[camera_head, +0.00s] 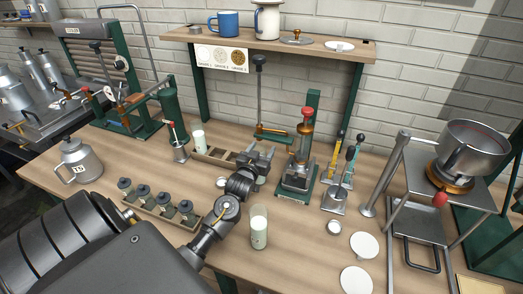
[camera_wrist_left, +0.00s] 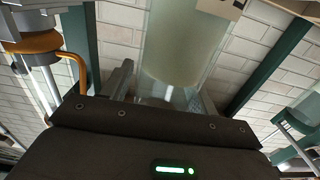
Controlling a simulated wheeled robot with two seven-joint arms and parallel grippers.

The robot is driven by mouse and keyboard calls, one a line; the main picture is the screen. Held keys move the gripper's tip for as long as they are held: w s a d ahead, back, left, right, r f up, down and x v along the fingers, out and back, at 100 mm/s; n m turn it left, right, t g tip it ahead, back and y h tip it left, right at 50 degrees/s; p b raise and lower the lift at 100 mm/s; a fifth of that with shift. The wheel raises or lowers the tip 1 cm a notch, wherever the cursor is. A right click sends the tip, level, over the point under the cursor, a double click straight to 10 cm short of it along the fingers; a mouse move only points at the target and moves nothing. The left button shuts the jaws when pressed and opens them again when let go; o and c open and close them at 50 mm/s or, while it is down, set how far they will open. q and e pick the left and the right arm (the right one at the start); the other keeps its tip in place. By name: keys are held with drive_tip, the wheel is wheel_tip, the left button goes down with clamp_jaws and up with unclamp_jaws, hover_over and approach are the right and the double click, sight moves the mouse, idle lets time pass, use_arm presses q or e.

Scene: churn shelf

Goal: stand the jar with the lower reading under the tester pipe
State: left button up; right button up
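One glass jar of milk (camera_head: 259,230) stands upright near the table's front, just right of my left forearm. Another jar with white contents (camera_head: 198,139) stands by the wooden rack (camera_head: 216,156). Their readings are too small to tell. A stand with a red knob and amber part (camera_head: 305,130) is right of my gripper; I cannot tell whether it holds the tester pipe.
A row of small lidded pots (camera_head: 158,199) and a metal can (camera_head: 79,160) stand at left. A shelf (camera_head: 270,43) spans the back.

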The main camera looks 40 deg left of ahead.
use_arm(q)
drive_tip(key=shift+o, duration=0.6)
drive_tip(key=shift+s+r, duration=0.15)
drive_tip(key=shift+r, duration=0.05)
use_arm(e)
drive_tip(key=shift+w, duration=0.55)
use_arm(q)
drive_tip(key=shift+s+d+f, duration=0.1)
drive_tip(key=b+v, duration=0.2)
drive_tip(key=v, duration=0.9)
drive_tip(key=shift+s, duration=0.35)
use_arm(e)
wheel_tip(320, 180, down, 2)
drive_tip(key=shift+f, duration=0.1)
use_arm(q)
drive_tip(key=shift+d, duration=0.1)
